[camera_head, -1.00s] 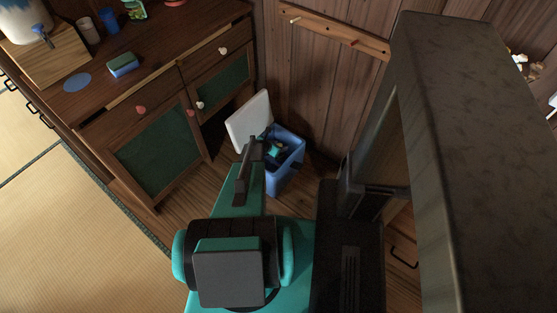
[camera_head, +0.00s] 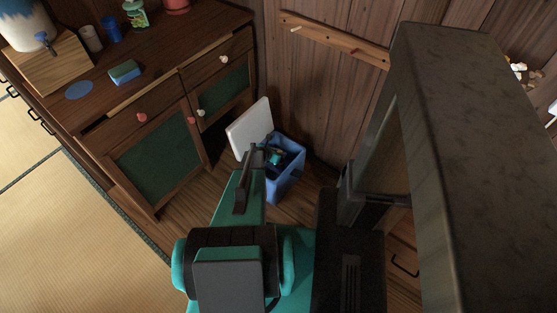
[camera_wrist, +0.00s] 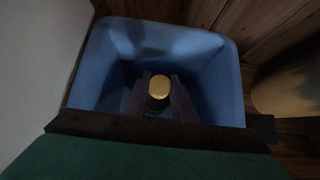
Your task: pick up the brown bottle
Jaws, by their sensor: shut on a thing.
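The brown bottle shows in the wrist view only as a round yellowish cap (camera_wrist: 158,88) with a dark, shaded body below it. It is inside a blue bin (camera_wrist: 215,50), which also shows in the head view (camera_head: 289,183). My gripper (camera_wrist: 160,100) reaches down into the bin, with one dark finger on each side of the cap, shut on the bottle. In the head view my gripper (camera_head: 274,156) is partly hidden at the bin's mouth. The bottle cannot be made out there.
A white lid (camera_head: 250,130) stands tilted up beside the bin. A dark wooden cabinet (camera_head: 150,120) with green panels is to the left, with a sponge (camera_head: 124,73), cups and a green bottle (camera_head: 135,13) on top. A wooden wall is close behind the bin.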

